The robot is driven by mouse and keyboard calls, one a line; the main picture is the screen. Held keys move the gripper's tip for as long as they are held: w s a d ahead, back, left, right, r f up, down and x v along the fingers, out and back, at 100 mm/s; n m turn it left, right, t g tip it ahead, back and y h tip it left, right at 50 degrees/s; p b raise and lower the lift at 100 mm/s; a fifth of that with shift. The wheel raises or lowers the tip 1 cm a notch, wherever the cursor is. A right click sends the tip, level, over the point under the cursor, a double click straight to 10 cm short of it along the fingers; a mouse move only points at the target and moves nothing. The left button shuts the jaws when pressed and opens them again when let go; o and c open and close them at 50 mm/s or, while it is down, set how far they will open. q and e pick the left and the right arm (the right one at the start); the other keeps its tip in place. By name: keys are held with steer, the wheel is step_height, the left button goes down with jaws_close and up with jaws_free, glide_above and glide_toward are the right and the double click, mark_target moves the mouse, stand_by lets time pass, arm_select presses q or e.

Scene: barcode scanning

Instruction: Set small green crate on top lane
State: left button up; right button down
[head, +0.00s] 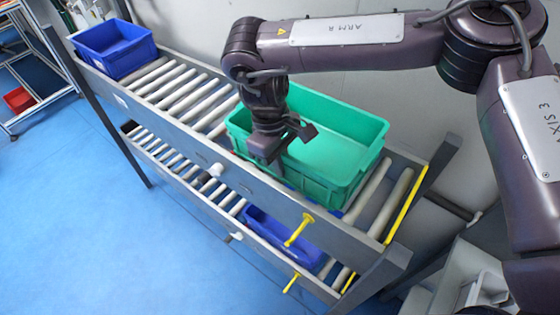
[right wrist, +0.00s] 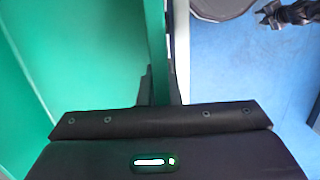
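The green crate (head: 330,157) is on the rollers at the near right part of the top lane (head: 178,92), roughly lengthwise along it. I cannot tell whether its whole base touches the rollers. My right gripper (head: 270,157) points down at the crate's front long wall. In the right wrist view my right gripper (right wrist: 160,88) has one finger on each side of the green wall (right wrist: 158,45) and is closed on it. The crate is empty where I see inside. My left gripper is outside the head view; a dark jointed part at the wrist view's upper right may belong to it.
A blue crate (head: 115,48) stands at the far left end of the top lane. Another blue crate (head: 285,238) is on the lower lane beneath. Yellow stops (head: 299,230) stick out at the front right. Bare rollers lie between the top crates. A wall runs behind.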

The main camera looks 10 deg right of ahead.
steer(key=shift+a, duration=0.1)
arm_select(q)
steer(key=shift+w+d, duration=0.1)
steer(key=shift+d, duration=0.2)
arm_select(e)
steer(key=c, duration=1.6)
jaws_free()
steer(key=shift+s, duration=0.1)
steer(key=shift+o, duration=0.2)
steer(key=shift+r, duration=0.5)
arm_select(q)
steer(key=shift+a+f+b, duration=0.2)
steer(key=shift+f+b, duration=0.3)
steer(key=shift+b, duration=0.05)
arm_select(e)
steer(key=r, duration=0.4)
steer(key=w+a+r, duration=0.1)
steer(key=r, duration=0.1)
steer(key=shift+r, duration=0.4)
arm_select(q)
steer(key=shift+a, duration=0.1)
